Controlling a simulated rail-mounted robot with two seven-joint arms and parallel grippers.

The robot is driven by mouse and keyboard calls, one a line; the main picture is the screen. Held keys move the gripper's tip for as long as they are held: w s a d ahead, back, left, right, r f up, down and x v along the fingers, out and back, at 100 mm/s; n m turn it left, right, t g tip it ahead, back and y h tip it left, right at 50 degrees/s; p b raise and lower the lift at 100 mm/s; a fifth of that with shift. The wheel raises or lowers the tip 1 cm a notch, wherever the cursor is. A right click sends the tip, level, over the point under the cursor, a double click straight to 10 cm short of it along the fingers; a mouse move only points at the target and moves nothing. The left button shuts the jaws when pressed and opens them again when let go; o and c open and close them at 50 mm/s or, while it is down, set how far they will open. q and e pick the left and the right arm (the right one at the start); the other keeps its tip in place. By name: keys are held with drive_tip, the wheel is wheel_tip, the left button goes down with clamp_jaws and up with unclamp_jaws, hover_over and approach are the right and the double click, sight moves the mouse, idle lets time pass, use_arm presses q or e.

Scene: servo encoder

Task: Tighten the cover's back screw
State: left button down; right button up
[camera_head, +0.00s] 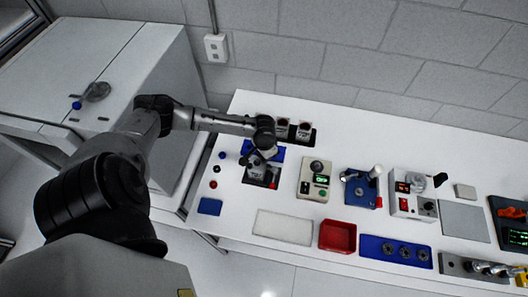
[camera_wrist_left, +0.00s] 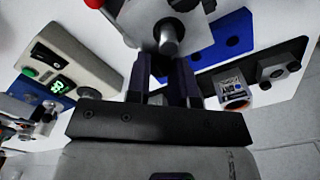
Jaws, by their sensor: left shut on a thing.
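My left gripper (camera_wrist_left: 165,65) points down over the work spot at the left of the bench. In the left wrist view its dark fingers meet a grey metal part with a short round stub (camera_wrist_left: 168,37). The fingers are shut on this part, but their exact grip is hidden. In the head view the grey unit (camera_head: 257,172) sits under the gripper on a dark fixture with a red spot (camera_head: 273,185). I cannot make out the cover's back screw; the gripper and wrist hide that area. My right gripper is not in view.
To the right are a beige box with a green display (camera_head: 315,181), a blue device (camera_head: 360,187) and a red tray (camera_head: 338,236). A pale mat (camera_head: 283,226) lies bare in front.

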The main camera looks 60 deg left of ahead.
use_arm(q)
drive_tip(key=m+p, duration=0.1)
drive_tip(key=m, duration=0.2)
drive_tip(key=shift+r+p, duration=0.1)
drive_tip(key=shift+p, duration=0.25)
drive_tip(key=shift+m, duration=0.3)
drive_tip(key=c, duration=1)
unclamp_jaws()
drive_tip(key=shift+o, duration=0.2)
wheel_tip(320, 180, up, 14)
drive_tip(key=shift+b, duration=0.3)
drive_tip(key=shift+f, duration=0.2)
